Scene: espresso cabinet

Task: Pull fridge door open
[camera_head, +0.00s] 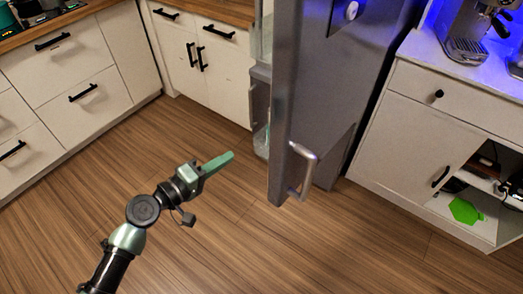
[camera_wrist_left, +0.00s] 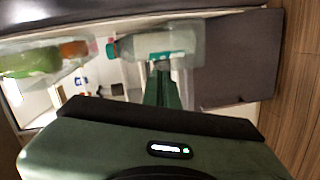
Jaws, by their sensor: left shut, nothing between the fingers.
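The grey fridge door (camera_head: 283,120) stands open in the head view, seen nearly edge-on, with its inner side facing left. Its silver handle (camera_head: 305,172) is low on the right side of the door edge. My left gripper (camera_head: 228,157) is shut and empty, left of the door and apart from the handle. In the left wrist view my shut green fingers (camera_wrist_left: 162,88) point toward the lit fridge interior. A clear bottle with a teal cap (camera_wrist_left: 150,45) lies across the view beyond the fingertips. My right gripper is not in view.
White drawers (camera_head: 70,90) and cupboards (camera_head: 205,60) line the left and back. A white cabinet (camera_head: 400,125) with an espresso machine (camera_head: 470,35) stands at the right. The wooden floor (camera_head: 230,235) before the door is clear.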

